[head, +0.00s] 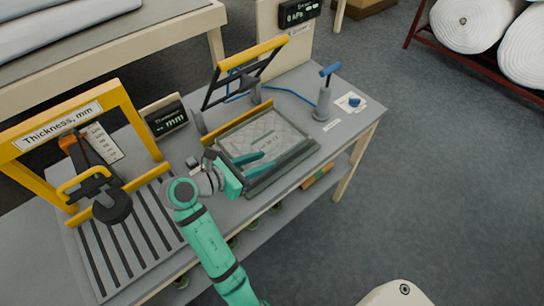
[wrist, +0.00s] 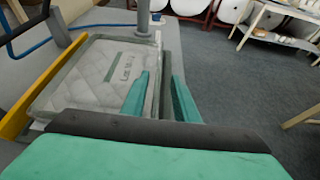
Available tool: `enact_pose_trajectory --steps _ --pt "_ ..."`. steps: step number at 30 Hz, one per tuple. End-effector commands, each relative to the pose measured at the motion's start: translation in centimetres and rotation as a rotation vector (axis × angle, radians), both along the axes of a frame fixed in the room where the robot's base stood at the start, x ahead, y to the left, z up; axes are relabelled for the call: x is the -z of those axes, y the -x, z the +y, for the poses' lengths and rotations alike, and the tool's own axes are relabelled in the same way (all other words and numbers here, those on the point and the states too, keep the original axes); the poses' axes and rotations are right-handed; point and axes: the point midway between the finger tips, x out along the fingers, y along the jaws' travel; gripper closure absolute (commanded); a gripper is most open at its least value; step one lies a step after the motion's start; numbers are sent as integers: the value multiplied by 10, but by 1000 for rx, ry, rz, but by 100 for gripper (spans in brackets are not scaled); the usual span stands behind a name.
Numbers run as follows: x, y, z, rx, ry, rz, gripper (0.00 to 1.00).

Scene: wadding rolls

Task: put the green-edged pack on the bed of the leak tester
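The pack (head: 262,132) is a clear, quilted pale pad with a printed lot label and a grey-green edge band. It lies flat on the bed of the leak tester (head: 285,168), inside the dark frame; in the wrist view the pack (wrist: 92,82) fills the left half. The tester's lid, with a yellow handle (head: 253,52), stands raised behind it. My gripper (head: 266,163) is low at the bed's near side. In the wrist view my gripper (wrist: 160,80) has its fingers apart, one over the pack's side and one outside it. Contact is unclear.
A blue-handled post (head: 325,95) stands right of the tester, with a blue hose behind. A yellow thickness gauge frame (head: 135,120) and slatted plate stand at the left. A small display (head: 166,117) stands between.

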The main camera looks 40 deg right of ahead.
Motion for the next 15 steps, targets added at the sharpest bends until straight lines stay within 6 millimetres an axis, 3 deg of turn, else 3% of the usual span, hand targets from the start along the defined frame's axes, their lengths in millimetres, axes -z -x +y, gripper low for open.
enact_pose_trajectory --steps 6,15 --pt "-13 2 30 -1 1 0 72" --pt "-17 3 41 0 0 0 72"
